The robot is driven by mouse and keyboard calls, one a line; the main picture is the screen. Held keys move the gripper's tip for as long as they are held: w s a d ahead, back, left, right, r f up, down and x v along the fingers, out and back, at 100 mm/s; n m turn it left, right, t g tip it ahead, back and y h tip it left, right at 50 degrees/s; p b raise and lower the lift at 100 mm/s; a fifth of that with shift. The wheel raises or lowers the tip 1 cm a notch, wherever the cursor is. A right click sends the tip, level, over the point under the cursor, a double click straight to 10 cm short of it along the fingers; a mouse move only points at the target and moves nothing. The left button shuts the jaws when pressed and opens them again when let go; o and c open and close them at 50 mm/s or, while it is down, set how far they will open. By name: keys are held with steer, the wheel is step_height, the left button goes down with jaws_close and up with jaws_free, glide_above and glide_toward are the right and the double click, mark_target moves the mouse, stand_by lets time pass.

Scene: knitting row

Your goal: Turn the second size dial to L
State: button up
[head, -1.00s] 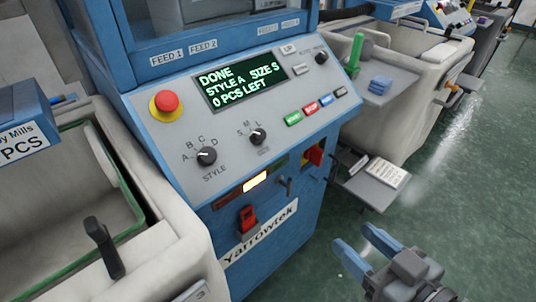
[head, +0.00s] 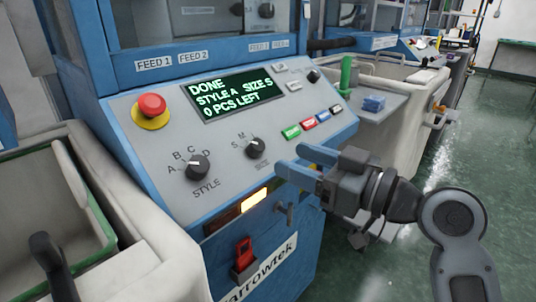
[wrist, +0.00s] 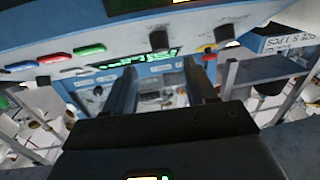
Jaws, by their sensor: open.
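The size dial (head: 257,148) is a small black knob marked S, M, L on the grey sloped panel of the near blue machine. Its L mark is hard to see and its exact pointing is too small to tell; the screen (head: 231,94) reads STYLE A, SIZE S. My gripper (head: 288,158) is open and empty in front of the panel, just right of the size dial and apart from it. In the wrist view, the size dial (wrist: 160,40) shows beyond my two dark fingers (wrist: 163,85). Which dial counts as second is not labelled.
The larger style dial (head: 197,167) is left of the size dial. A red stop button (head: 151,106) is at upper left. Several coloured buttons (head: 308,124) lie just above my fingers. A red switch (head: 243,252) is below. Another blue machine (head: 400,45) stands behind.

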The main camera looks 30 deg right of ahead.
mark_target(261, 146)
steer(key=x, duration=0.7)
steer(key=shift+s+p, duration=0.1)
steer(key=shift+p, duration=0.2)
jaws_close()
